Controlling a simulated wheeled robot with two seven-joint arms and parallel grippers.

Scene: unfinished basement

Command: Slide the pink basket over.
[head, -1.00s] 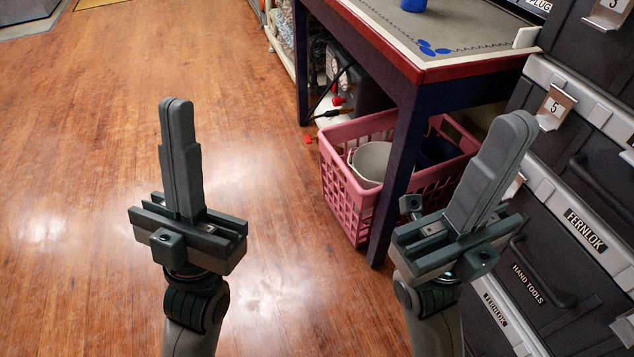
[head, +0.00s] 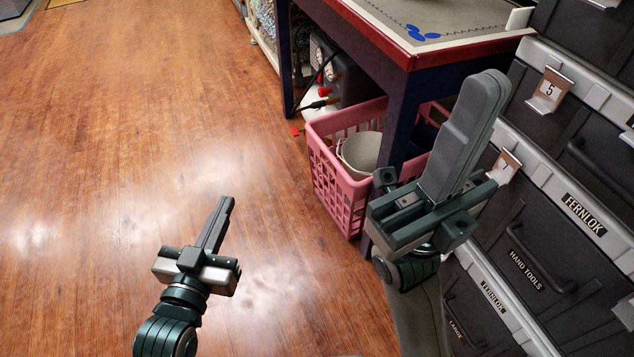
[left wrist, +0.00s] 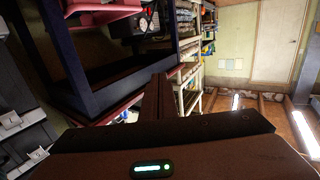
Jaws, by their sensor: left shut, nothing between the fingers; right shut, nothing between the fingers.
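The pink basket (head: 335,187) is a slatted plastic crate on the wood floor under the workbench, right of the middle in the head view. It holds a pale grey bucket (head: 360,155) and a dark blue item. A bench leg and my right arm hide its right part. My left gripper (head: 227,204) is shut and empty, low over open floor to the left of the basket and apart from it. My right gripper (head: 487,85) is shut and empty, pointing up in front of the bench and drawers. In the left wrist view, part of a pink thing (left wrist: 100,10) shows at the top.
The dark blue workbench leg (head: 400,125) stands in front of the basket. The red-edged bench top (head: 450,48) overhangs it. Dark tool drawers (head: 545,240) line the right side. A dark machine (head: 340,72) with cables sits behind the basket. The floor (head: 130,130) at left is clear.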

